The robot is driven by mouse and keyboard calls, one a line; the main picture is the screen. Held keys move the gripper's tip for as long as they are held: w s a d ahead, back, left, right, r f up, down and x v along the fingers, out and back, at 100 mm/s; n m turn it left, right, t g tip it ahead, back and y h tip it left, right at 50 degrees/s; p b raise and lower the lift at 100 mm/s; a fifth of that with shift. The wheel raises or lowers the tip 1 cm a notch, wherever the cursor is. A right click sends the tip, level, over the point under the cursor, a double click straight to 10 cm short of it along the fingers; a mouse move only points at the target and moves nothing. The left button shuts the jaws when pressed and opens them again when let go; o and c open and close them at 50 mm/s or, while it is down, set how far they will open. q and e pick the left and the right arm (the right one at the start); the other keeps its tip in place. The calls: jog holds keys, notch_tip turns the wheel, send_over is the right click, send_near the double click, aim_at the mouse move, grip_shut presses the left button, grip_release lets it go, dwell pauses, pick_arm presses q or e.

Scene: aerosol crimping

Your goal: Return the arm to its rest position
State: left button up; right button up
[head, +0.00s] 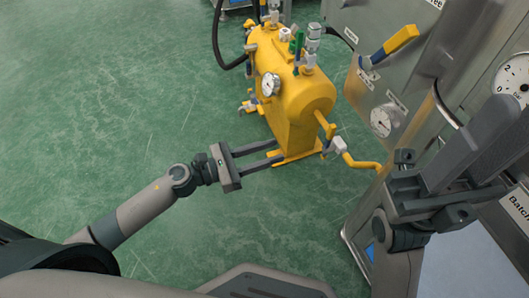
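My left gripper (280,151) reaches in from the left on its grey arm. Its two dark fingers point right and stand apart with nothing visible between them. They show in front of the lower end of the yellow tank (293,110); whether they touch it I cannot tell. My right gripper (500,125) is large and close at the right edge, its fingers pointing up and right in front of the steel cabinet. The gap between those fingers is not clear, and I see no object in them.
The yellow tank carries a gauge (271,84), valves and fittings. A steel cabinet (415,65) with a yellow-handled lever (398,41) and dials (383,121) stands at the right. A yellow pipe handle (362,163) juts out beside it. The green floor (130,90) at left is clear.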

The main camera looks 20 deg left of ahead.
pick_arm(q)
jog(key=shift+s+a, duration=0.35)
jog(key=shift+a, duration=0.15)
jog(key=shift+a, duration=0.1)
dwell(0.3)
